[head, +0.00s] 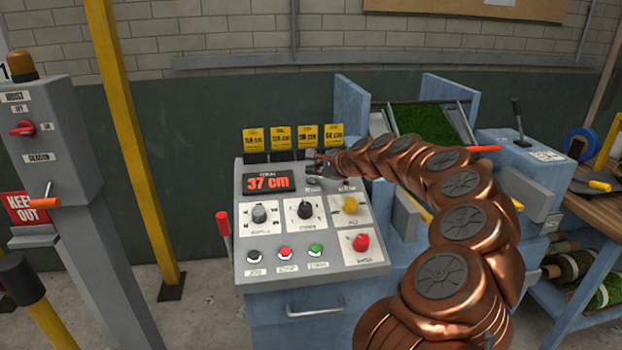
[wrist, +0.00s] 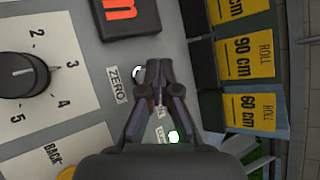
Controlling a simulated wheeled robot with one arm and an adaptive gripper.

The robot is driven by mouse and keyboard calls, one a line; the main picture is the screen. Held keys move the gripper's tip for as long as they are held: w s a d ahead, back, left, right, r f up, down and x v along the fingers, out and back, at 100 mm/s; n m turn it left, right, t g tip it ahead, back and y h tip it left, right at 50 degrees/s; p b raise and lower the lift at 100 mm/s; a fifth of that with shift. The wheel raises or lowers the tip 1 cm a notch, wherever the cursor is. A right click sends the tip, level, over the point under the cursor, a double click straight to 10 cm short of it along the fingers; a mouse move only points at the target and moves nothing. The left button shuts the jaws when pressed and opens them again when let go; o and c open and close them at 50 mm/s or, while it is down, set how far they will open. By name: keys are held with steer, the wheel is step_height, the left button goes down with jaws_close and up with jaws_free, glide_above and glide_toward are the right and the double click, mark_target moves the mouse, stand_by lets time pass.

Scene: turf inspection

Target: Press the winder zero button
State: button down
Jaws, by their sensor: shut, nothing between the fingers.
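The winder zero button (wrist: 137,72) is a small white round button next to a "ZERO" label (wrist: 116,85) in the wrist view. My gripper (wrist: 152,68) is shut and empty. Its fingertips overlap the right edge of the button in that view and hide part of it; I cannot tell whether they touch it. In the head view my gripper (head: 316,172) is over the upper part of the grey control panel (head: 240,268), just right of the red display (head: 268,182) reading "37 cm". The button is not clearly visible there.
A lit green-white lamp (wrist: 174,137) is beside the fingers. Green turf (head: 428,122) lies behind my arm.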

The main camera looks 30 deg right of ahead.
steer(key=shift+f, duration=0.15)
steer(key=shift+w+f, duration=0.1)
steer(key=shift+f, duration=0.15)
steer(key=shift+w+d+f+b, duration=0.1)
steer(key=shift+w+f+b, duration=0.1)
steer(key=shift+f+b, duration=0.25)
stand_by(0.9)
steer(key=shift+r, duration=0.15)
steer(key=shift+s+r+p, duration=0.3)
steer(key=shift+r+p, duration=0.4)
steer(key=shift+r, duration=0.1)
steer(key=r+p, duration=0.1)
steer(key=s+r, duration=0.1)
steer(key=r, duration=0.1)
steer(key=a+r+p, duration=0.1)
steer(key=shift+s+r+p, duration=0.25)
steer(key=shift+s+p, duration=0.05)
steer(key=shift+p, duration=0.05)
stand_by(0.3)
